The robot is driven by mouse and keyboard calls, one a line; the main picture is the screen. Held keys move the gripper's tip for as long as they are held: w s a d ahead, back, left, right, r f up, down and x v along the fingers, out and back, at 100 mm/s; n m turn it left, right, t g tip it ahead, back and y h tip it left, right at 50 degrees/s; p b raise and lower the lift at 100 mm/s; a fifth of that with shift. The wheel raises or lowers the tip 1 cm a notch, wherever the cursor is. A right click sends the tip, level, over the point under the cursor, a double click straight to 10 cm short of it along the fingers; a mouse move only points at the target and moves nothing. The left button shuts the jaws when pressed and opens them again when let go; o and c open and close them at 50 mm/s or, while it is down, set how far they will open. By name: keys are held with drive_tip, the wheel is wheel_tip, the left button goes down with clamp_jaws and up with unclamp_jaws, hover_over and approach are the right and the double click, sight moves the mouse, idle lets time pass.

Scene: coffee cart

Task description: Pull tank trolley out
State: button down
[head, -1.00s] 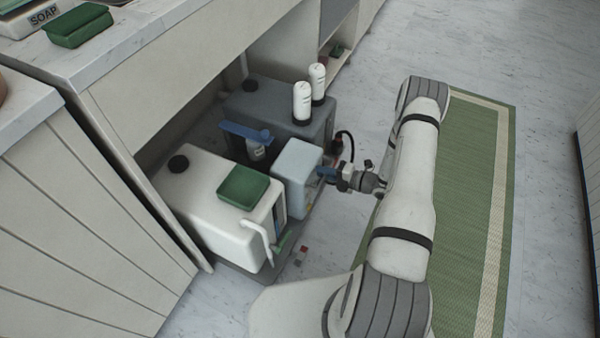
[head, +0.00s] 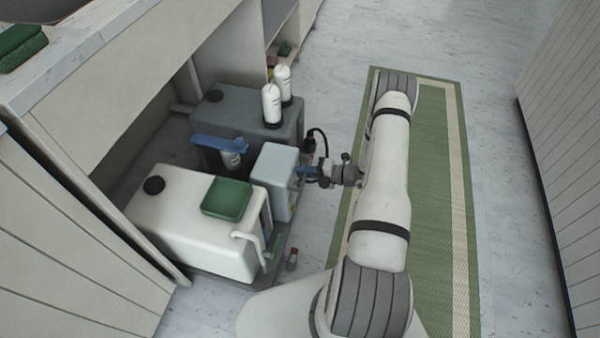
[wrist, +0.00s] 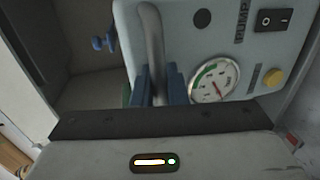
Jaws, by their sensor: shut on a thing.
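The tank trolley has a dark low base (head: 205,278), carrying a white tank (head: 185,215), a dark grey tank (head: 240,112) and a pale blue-grey pump box (head: 275,170). It stands partly under the counter. My gripper (head: 308,172) is at the pump box's front. In the wrist view its blue fingers (wrist: 160,86) are shut on an upright grey bar handle (wrist: 152,40) on the pump box. A round gauge (wrist: 214,80), a black switch and a yellow knob sit right of the handle. The trolley's underside and wheels are hidden.
A green tray (head: 227,199) lies on the white tank; two white bottles (head: 272,103) stand on the dark tank. A small red-topped item (head: 292,258) is near the trolley's front corner. A green mat (head: 430,220) covers the aisle floor. A panelled wall (head: 560,130) bounds the right.

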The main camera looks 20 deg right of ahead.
drive_tip(key=c, duration=1.6)
unclamp_jaws()
drive_tip(key=shift+w+d+r, duration=0.1)
drive_tip(key=shift+w+r, duration=0.15)
drive_tip(key=shift+w, duration=0.05)
drive_tip(key=shift+c, duration=0.2)
drive_tip(key=shift+o, duration=0.4)
drive_tip(key=shift+s+f, duration=0.1)
drive_tip(key=shift+f, duration=0.05)
drive_tip(key=shift+s, duration=0.1)
drive_tip(key=p+v, duration=0.2)
drive_tip(key=v, duration=0.5)
drive_tip(key=shift+d, duration=0.3)
drive_tip(key=shift+s, duration=0.15)
